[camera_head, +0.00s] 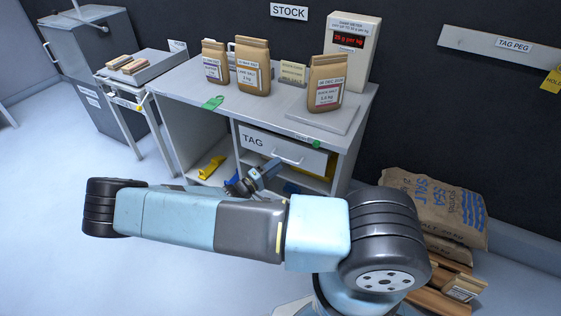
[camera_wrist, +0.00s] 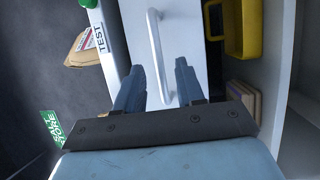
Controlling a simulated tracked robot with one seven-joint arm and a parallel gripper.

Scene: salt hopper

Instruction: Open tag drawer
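The tag drawer (camera_head: 318,160) is a white front with the label TAG, under the counter's top; it looks shut. Its pale bar handle (camera_head: 288,160) runs along the front. My gripper (camera_head: 268,172) is just in front of the drawer, near the handle, partly hidden by my own arm. In the wrist view the drawer front (camera_wrist: 190,30) fills the middle and the handle (camera_wrist: 155,40) runs up the picture. My gripper (camera_wrist: 158,68) is open there, its two dark fingers apart, one on each side of the handle's line. I see no finger touching the handle.
The white counter (camera_head: 185,85) carries paper bags (camera_head: 253,66) and a damp meter (camera_head: 351,50). A yellow item (camera_head: 211,168) lies on the open shelf; a yellow bin (camera_wrist: 243,28) shows beside the drawer. A large salt sack (camera_head: 432,205) lies right of the counter. Floor at left is clear.

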